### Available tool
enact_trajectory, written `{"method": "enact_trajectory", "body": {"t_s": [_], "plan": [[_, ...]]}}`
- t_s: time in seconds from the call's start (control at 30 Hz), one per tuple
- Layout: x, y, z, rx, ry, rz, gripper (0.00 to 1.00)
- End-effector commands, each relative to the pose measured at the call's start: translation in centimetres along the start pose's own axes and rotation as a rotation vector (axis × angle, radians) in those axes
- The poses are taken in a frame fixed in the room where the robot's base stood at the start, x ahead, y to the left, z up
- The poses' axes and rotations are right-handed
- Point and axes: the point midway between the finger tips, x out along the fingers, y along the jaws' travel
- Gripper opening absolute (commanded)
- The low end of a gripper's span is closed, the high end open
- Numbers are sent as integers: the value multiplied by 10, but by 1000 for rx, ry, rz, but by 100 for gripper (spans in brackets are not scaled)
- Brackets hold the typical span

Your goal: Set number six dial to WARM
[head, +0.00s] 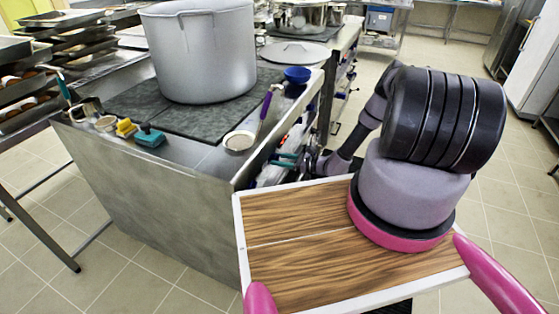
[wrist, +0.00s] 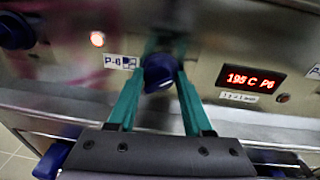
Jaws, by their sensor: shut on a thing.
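The number six dial (wrist: 158,74) is a dark blue knob on the metal front panel, in the middle of the wrist view. A P-6 label (wrist: 121,62) is to its left. The teal fingers of my gripper (wrist: 160,60) are shut on the dial, one on each side. Any WARM mark and the dial's exact setting are too blurred to read. A display (wrist: 250,78) to the right reads about 195 C P6 in red. In the head view my gripper (head: 286,160) is at the stove's front, and the dial is hidden there.
A large grey stockpot (head: 205,55) stands on the dark cooktop (head: 137,101). A purple-handled ladle (head: 239,140), a blue bowl (head: 297,74) and a teal sponge (head: 150,136) are on the stove top. Another blue knob (wrist: 15,30) is at upper left.

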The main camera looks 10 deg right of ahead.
Motion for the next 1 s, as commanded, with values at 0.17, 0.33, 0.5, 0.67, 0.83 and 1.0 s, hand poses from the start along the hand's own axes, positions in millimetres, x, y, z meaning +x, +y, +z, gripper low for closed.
{"method": "enact_trajectory", "body": {"t_s": [0.17,0.33,0.5,0.67,0.83,1.0], "plan": [[-1,0,-1,0,2,0,66],[-1,0,-1,1,1,0,80],[-1,0,0,1,1,0,80],[-13,-1,-1,1,2,-1,80],[-46,-2,0,2,2,-4,80],[-80,-1,-1,2,2,-3,80]]}}
